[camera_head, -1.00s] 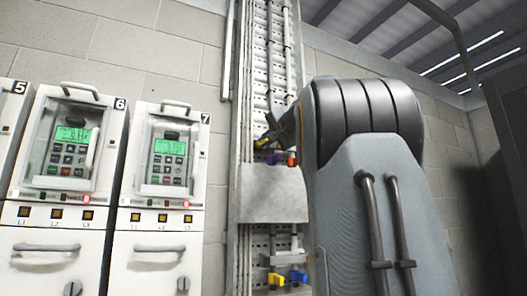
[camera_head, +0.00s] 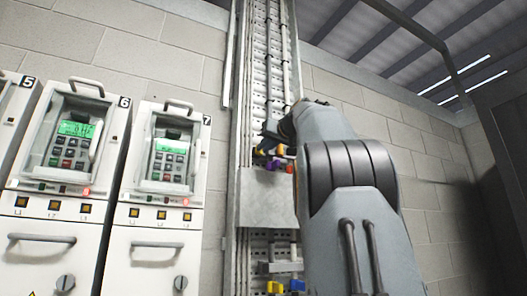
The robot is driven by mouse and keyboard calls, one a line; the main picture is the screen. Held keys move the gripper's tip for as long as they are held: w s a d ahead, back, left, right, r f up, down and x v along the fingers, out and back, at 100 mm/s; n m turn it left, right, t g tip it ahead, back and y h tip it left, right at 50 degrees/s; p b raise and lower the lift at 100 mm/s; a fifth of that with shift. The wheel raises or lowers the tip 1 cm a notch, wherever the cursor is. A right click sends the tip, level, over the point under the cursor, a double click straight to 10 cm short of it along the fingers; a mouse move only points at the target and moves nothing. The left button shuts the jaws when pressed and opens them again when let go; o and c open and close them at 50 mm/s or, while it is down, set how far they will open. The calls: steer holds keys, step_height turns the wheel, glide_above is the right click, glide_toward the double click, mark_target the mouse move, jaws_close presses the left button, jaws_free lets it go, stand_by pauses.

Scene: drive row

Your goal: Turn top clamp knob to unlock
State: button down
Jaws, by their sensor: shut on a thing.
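A tall upright metal cable tray (camera_head: 243,110) runs up the wall in the middle. Small coloured clamp parts sit partway up it: a purple one (camera_head: 272,164) and a red one (camera_head: 290,168), just above a grey cover plate (camera_head: 268,197). My gripper (camera_head: 266,146) is at the tray directly above these parts, reaching in from the right. It is shut on what seems to be the top clamp knob. The knob is small and mostly hidden by the fingers, so its turn angle cannot be told.
White cabinets numbered 6 (camera_head: 67,190) and 7 (camera_head: 158,195) stand at left, with green screens, handles and red lights. Yellow (camera_head: 275,287) and blue (camera_head: 297,285) parts sit lower on the tray. My arm fills the right of centre; block wall lies behind.

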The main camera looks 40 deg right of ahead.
steer(key=shift+f+n, duration=0.1)
steer(key=shift+n, duration=0.7)
steer(key=shift+b, duration=0.3)
steer(key=c, duration=1.8)
jaws_free()
steer(key=shift+s, duration=0.1)
steer(key=b+v, duration=0.3)
steer(key=v, duration=0.4)
steer(key=shift+s+a, duration=0.1)
steer(key=shift+s, duration=0.2)
